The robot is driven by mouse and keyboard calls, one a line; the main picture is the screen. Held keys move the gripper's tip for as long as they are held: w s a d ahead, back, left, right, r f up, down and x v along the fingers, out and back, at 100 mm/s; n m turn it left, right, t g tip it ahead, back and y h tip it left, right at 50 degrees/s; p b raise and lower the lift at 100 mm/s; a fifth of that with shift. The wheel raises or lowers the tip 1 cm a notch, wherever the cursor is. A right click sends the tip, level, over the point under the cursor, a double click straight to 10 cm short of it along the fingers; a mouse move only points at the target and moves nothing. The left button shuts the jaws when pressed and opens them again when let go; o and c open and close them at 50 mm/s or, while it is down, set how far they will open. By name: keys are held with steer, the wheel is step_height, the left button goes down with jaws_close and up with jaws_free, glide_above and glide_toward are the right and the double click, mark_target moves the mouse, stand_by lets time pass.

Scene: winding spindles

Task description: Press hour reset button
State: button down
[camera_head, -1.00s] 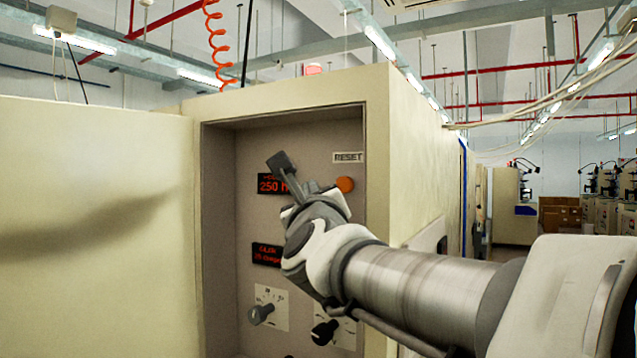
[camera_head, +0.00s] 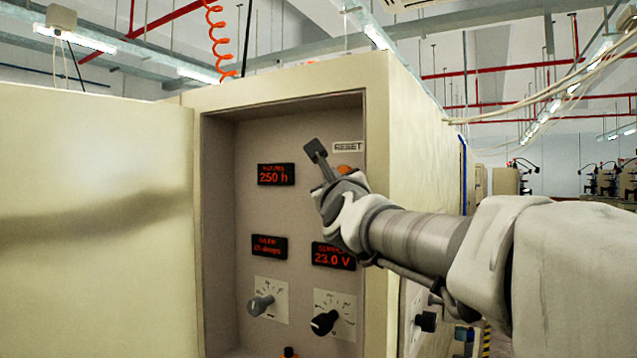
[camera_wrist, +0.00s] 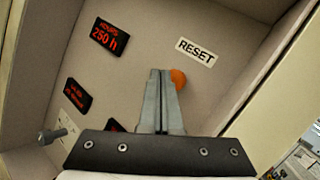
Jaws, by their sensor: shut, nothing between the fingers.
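The orange reset button (camera_head: 344,169) is on the recessed panel under the "RESET" label (camera_head: 348,147), partly hidden by my arm. In the wrist view the button (camera_wrist: 179,79) shows just right of my fingertips, below the "RESET" label (camera_wrist: 196,51). The hours display (camera_head: 276,174) reads 250 h, left of the button. My gripper (camera_head: 314,149) is shut and empty, between the hours display and the label. In the wrist view my gripper (camera_wrist: 160,74) points towards the panel and overlaps the button's left edge. I cannot tell whether it touches.
Below are two more displays, one reading 23.0 V (camera_head: 333,256), and two knobs, a grey one (camera_head: 261,304) and a black one (camera_head: 324,321). The recess has side walls and a cabinet edge (camera_head: 378,200) close to my arm. An open door (camera_head: 95,220) stands at left.

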steer(key=shift+w+d, duration=0.3)
steer(key=shift+w, duration=0.2)
steer(key=shift+w+d+f+b, duration=0.1)
steer(key=shift+f+b, duration=0.05)
steer(key=shift+b, duration=0.3)
stand_by(1.4)
